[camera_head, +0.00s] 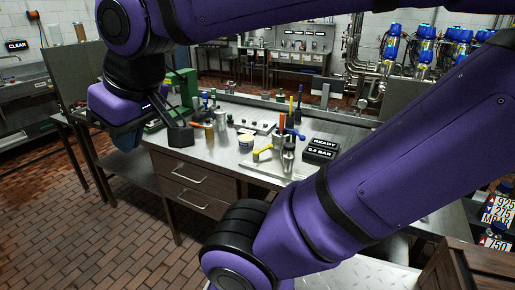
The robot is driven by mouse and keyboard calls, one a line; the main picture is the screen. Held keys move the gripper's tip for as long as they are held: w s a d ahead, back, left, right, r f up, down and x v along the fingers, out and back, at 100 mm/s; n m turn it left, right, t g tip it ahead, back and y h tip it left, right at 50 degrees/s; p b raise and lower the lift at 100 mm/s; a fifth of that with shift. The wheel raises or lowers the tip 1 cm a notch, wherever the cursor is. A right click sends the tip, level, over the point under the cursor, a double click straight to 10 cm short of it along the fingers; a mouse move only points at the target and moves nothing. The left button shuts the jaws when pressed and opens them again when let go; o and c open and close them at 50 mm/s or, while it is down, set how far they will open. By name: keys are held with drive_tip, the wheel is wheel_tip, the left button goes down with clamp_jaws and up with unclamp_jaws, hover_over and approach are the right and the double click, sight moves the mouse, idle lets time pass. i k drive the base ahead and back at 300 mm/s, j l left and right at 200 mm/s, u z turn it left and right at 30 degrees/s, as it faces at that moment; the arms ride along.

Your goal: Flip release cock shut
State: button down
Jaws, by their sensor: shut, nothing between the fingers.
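A small valve assembly with colored levers stands on the metal workbench in the head view. It has a yellow lever (263,152), a blue lever (294,134) and an upright orange part (282,124). I cannot tell which of these is the release cock, as any label is too small to read. My gripper (181,134) is at the left, near the bench's front left edge. It is shut and empty, and apart from the valve assembly, which lies to its right. My purple arm hides part of the bench's right side.
A white tub (246,142) and an orange-handled tool (203,127) are between my gripper and the valves. A green machine (183,87) stands behind my gripper. Brick floor at left is clear.

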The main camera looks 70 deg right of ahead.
sight(256, 152)
drive_tip(key=z, duration=1.95)
drive_tip(key=i+j+z, duration=0.1)
drive_tip(key=i+j, duration=0.05)
